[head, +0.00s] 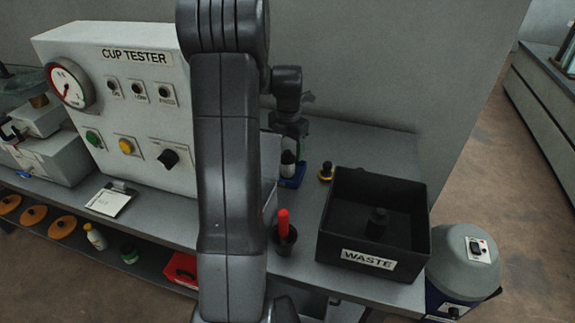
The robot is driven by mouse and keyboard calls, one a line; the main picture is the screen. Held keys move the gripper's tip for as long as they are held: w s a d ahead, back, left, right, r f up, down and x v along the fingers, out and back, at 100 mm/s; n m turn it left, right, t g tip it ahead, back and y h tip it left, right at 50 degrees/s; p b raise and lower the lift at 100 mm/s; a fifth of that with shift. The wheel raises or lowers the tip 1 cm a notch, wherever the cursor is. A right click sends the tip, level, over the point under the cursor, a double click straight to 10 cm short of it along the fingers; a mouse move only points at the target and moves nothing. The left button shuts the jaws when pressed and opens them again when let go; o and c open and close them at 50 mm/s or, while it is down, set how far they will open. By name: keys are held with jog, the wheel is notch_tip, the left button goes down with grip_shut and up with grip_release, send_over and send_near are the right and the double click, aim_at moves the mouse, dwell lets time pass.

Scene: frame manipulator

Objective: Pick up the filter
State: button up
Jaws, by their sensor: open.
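No thing in the head view can be surely told as the filter. A small black knobbed piece with a yellow base (325,171) stands on the bench left of the waste bin. A small dark and white upright piece (288,160) stands on a blue base (292,179) just left of it. My gripper (290,136) is open and points down above or just behind the blue-based piece. The gap between them cannot be told. My arm hides the middle of the bench and part of the tester.
The black waste bin (348,246) stands at the bench's right end with a dark knobbed piece (377,223) inside. A red-handled tool (284,222) stands in a dark holder in front. The cup tester (118,70) fills the left. The bench behind the bin is clear.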

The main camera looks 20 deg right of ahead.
aim_at(288, 152)
jog(key=shift+w+f+p, duration=0.2)
jog(key=shift+f, duration=0.95)
jog(key=shift+w+f+p, duration=0.15)
jog(key=shift+f+p, duration=0.05)
jog(key=shift+f, duration=0.9)
jog(key=c, duration=1.1)
jog(key=shift+r, duration=0.1)
